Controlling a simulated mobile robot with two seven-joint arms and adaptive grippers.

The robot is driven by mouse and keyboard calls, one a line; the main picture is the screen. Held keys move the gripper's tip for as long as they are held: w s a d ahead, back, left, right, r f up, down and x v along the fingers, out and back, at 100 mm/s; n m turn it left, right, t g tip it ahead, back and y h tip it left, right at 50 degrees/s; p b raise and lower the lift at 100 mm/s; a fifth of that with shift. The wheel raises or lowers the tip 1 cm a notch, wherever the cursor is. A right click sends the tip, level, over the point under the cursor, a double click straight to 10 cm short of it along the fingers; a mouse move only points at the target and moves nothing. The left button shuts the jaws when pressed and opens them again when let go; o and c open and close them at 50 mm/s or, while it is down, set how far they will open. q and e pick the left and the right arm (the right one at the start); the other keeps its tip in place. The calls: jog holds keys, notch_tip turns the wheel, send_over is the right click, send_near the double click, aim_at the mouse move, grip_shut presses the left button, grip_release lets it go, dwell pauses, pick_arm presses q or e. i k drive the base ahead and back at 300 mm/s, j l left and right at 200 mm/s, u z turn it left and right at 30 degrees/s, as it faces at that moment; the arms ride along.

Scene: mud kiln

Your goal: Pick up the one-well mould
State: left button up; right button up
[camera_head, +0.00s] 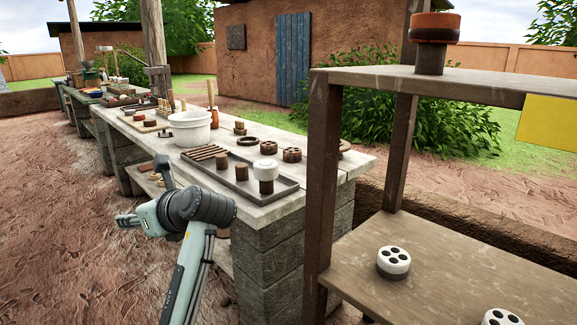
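I cannot tell surely which piece is the one-well mould. On the long table, a small round brown piece (268,147) has a top too small to read. Beside it a brown round piece (292,154) seems to have several holes. A white-topped piece (265,172) stands at the tray's near right end, its top looking plain. On the shelf, a white-topped mould (393,262) shows several wells. Another several-well mould (503,317) is cut by the bottom edge. My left gripper (124,219) is left of the table, apart from these pieces; its opening is unclear. My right gripper is out of view.
A dark tray (283,191) holds slats and brown cylinders (241,173). A white pot (190,128) and dark ring (247,140) stand behind it. A wooden post (320,190) of the shelf rises right of the table. A terracotta-topped piece (435,27) stands on the upper shelf.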

aim_at(264, 169)
jog(key=i+j+z, duration=0.1)
jog(key=j+z, duration=0.7)
jog(key=j, duration=0.15)
jog(key=j+z, duration=0.4)
jog(key=k+j+z, duration=0.1)
jog(key=j+z, duration=0.3)
jog(key=j, duration=0.2)
jog(key=i+j+z, duration=0.1)
jog(key=j, duration=0.25)
jog(key=i+j+z, duration=0.1)
jog(key=j, duration=0.2)
jog(key=i, duration=0.05)
